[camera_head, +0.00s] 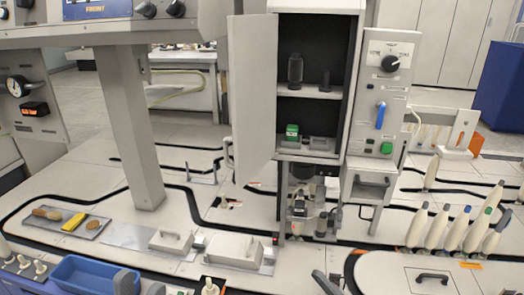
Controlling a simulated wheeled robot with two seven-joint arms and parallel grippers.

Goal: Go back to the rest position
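My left gripper (140,287) shows only as two dark fingertips at the bottom edge, beside the right end of a blue bin (88,277). The fingertips are apart, with nothing visible between them. A dark grey tip at the bottom centre seems to be part of my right gripper (326,284); most of it is out of frame. A grey tray (93,229) at the left holds brown and yellow pieces. White bobbin-like cones (452,231) stand at the right, some with coloured tips.
An open cabinet (318,13) with dark items and a green box (292,131) stands at the centre. Its door (252,90) swings left. A control panel (383,95) is beside it. A grey post (130,130) rises at the left. Low white covered boxes (235,250) lie in front.

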